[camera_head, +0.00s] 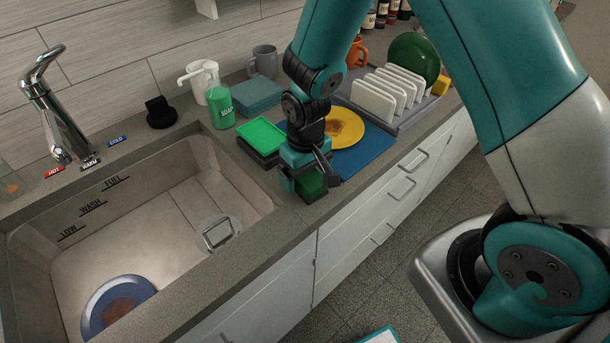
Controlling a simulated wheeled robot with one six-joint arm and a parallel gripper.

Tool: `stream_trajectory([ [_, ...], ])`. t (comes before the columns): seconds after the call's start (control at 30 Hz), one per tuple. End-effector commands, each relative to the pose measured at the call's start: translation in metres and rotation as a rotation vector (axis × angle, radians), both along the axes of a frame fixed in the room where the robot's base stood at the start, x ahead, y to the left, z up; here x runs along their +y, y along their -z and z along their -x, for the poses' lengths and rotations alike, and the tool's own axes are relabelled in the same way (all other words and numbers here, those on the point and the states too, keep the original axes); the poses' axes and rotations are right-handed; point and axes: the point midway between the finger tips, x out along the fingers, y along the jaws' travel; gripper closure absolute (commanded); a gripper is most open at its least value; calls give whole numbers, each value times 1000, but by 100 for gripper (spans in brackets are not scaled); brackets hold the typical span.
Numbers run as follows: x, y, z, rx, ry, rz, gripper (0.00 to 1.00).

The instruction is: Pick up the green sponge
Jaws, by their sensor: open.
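A dark green block (310,186), which looks like the green sponge, sits on the counter near its front edge. My gripper (309,172) is over it, pointing down, with its jaws open and the block between or just below the fingers. I cannot tell whether the fingers touch it. The gripper hides the block's top and back. A bright green flat rectangle (262,135) lies on a dark holder just left of my gripper.
The sink (180,215) lies to the left, with a blue plate (117,303) in it. A soap bottle (220,105) and folded teal cloths (259,94) stand behind. A yellow plate (345,127) on a blue mat (377,144) and a dish rack (402,117) are right.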

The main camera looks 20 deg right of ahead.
Motion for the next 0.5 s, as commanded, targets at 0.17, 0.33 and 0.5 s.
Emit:
stream_trajectory([
  [0.17, 0, 13, 0, 0, 0, 0, 8],
  [0.33, 0, 13, 0, -1, 0, 0, 8],
  [0.5, 0, 13, 0, -1, 0, 0, 41],
])
